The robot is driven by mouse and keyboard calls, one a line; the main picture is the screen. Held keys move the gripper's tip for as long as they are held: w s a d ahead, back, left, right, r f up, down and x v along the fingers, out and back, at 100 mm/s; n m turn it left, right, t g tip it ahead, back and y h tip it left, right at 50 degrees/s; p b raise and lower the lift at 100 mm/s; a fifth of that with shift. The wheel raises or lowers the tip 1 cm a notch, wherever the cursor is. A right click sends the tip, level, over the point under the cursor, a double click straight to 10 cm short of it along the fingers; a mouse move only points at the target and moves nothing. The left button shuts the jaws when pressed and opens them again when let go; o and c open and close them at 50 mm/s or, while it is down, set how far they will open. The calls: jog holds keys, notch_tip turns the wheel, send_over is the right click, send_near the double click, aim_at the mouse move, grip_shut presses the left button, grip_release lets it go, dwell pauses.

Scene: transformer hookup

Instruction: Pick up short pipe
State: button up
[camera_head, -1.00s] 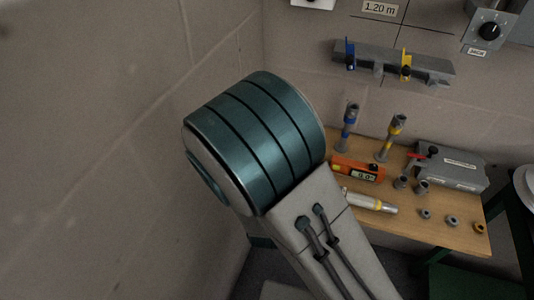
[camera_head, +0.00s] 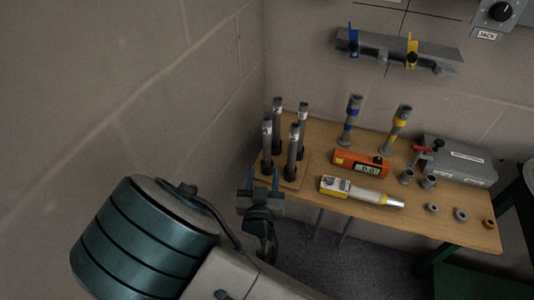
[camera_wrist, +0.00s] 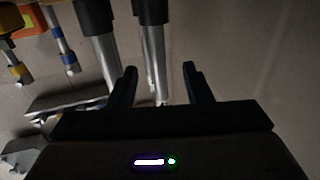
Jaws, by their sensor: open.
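My gripper (camera_head: 263,178) is open and empty in front of the rack, low near the table's edge. In the wrist view, one pipe (camera_wrist: 154,60) shows in the gap between my fingers (camera_wrist: 159,70), and another pipe (camera_wrist: 107,57) shows left of it. I cannot tell how far the fingers are from them.
A blue-banded post (camera_head: 350,120) and a yellow-banded post (camera_head: 396,130) stand behind an orange level (camera_head: 345,160). A yellow-and-white tool (camera_head: 360,191) lies near the front edge. A grey box (camera_head: 460,163) is at right.

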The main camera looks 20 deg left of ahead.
aim_at(266, 156)
jog(key=shift+w+a+f+b, duration=0.15)
jog(key=shift+w+b, duration=0.4)
jog(key=shift+b, duration=0.35)
jog(key=shift+w+f+b, duration=0.1)
jog(key=shift+w+b, duration=0.4)
jog(key=shift+b, duration=0.35)
jog(key=shift+w+a+r, duration=0.1)
jog(key=shift+w+r, duration=0.05)
jog(key=shift+w, duration=0.4)
jog(key=shift+w+a+r, duration=0.1)
jog(key=shift+w+r, duration=0.05)
jog(key=shift+w, duration=0.4)
jog(key=shift+w+a+p, duration=0.2)
jog(key=shift+w+p, duration=0.1)
jog(key=shift+w, duration=1.2)
jog(key=shift+w+a+p, duration=0.2)
jog(key=shift+w+p, duration=0.05)
jog(key=shift+w, duration=1.25)
grip_shut()
